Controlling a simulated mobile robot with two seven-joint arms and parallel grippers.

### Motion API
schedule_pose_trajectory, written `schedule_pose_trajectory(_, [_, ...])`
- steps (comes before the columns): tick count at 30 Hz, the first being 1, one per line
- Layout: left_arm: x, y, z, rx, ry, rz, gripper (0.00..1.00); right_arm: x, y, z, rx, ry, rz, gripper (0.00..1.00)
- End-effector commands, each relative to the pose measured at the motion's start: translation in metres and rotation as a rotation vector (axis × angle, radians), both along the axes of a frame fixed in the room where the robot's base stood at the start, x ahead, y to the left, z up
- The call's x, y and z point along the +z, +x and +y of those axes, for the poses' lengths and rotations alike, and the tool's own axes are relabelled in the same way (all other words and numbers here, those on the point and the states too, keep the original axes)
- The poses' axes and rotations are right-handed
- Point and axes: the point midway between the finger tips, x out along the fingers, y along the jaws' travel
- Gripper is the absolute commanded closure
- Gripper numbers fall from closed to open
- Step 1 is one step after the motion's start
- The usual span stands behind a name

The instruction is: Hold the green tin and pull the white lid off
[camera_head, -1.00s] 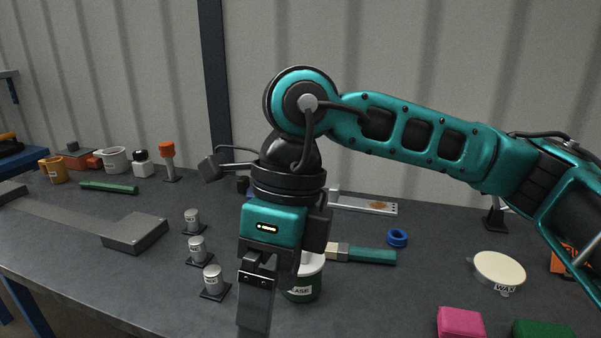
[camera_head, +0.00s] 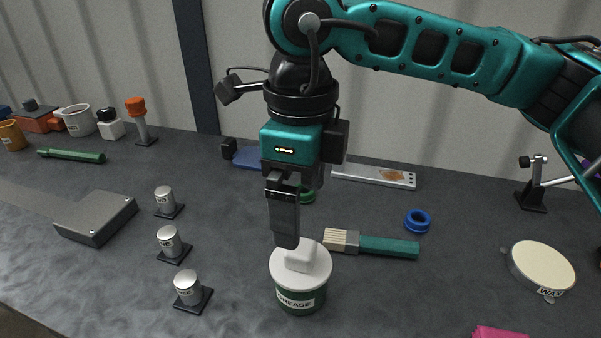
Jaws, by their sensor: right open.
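The green tin (camera_head: 292,299), labelled GREASE, stands upright on the bench near the bottom middle. The white lid (camera_head: 316,273) sits on top of it, with a raised white block-shaped knob in its middle. My right gripper (camera_head: 287,239) points down just above the lid and is open and empty. Its near finger ends at the upper left of the knob in the picture; the other finger is mostly hidden, and I cannot tell whether either one touches the knob. My left gripper is not in view.
A brush (camera_head: 375,244) lies close to the right of the tin. Several small weights (camera_head: 187,287) stand to its left, beside a grey metal box (camera_head: 95,219). A blue ring (camera_head: 418,221) and a round wax tin (camera_head: 541,267) are further right.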

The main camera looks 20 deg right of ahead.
Motion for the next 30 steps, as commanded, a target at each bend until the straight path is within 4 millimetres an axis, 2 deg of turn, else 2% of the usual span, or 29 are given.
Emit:
schedule_pose_trajectory(1, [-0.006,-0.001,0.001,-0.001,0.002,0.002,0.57,-0.014,-0.001,-0.001,0.0,-0.002,0.005,0.0])
schedule_pose_trajectory(6, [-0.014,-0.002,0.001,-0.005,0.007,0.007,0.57,-0.048,-0.001,0.0,0.001,-0.002,0.005,0.0])
schedule_pose_trajectory(13, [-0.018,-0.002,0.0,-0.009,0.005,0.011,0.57,-0.084,-0.001,0.0,0.001,0.0,0.004,0.0])
schedule_pose_trajectory(19, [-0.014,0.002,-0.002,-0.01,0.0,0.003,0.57,-0.097,0.0,0.0,0.001,0.001,0.001,0.0])
schedule_pose_trajectory(28, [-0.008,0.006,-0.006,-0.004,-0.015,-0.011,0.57,-0.099,0.0,0.0,0.002,0.001,0.002,0.0])
schedule_pose_trajectory(30, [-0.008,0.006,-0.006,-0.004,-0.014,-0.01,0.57,-0.099,0.0,0.0,0.001,0.001,0.002,0.05])
